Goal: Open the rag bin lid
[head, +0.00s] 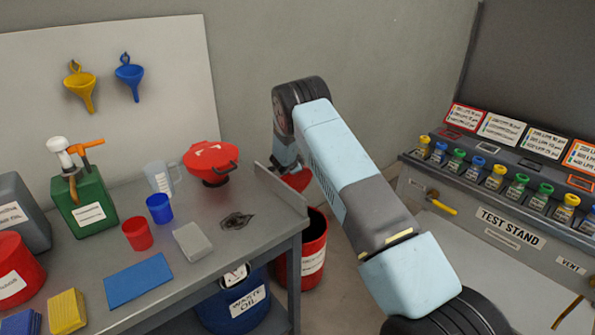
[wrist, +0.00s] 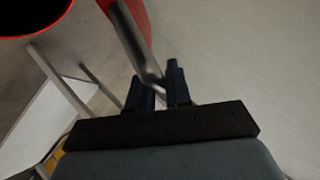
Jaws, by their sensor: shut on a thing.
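The rag bin (head: 306,262) is a red bin with a pale label, standing on the floor past the right end of the workbench. Its dark mouth shows in the head view, partly behind my arm. The red lid (head: 298,180) is raised above the mouth and tilted; my arm hides part of it. My gripper (head: 287,168) is at the lid, its fingers mostly hidden there. In the wrist view my gripper (wrist: 160,88) is shut on the grey metal lid handle (wrist: 137,45), with the red lid (wrist: 136,14) behind it. A dark round opening with a red rim (wrist: 52,30) shows upper left.
The workbench (head: 200,215) is left of the bin, with a red pan (head: 210,160), cups and a green can (head: 82,205) on it. A blue waste oil drum (head: 235,300) stands under it. The test stand (head: 510,215) is at right.

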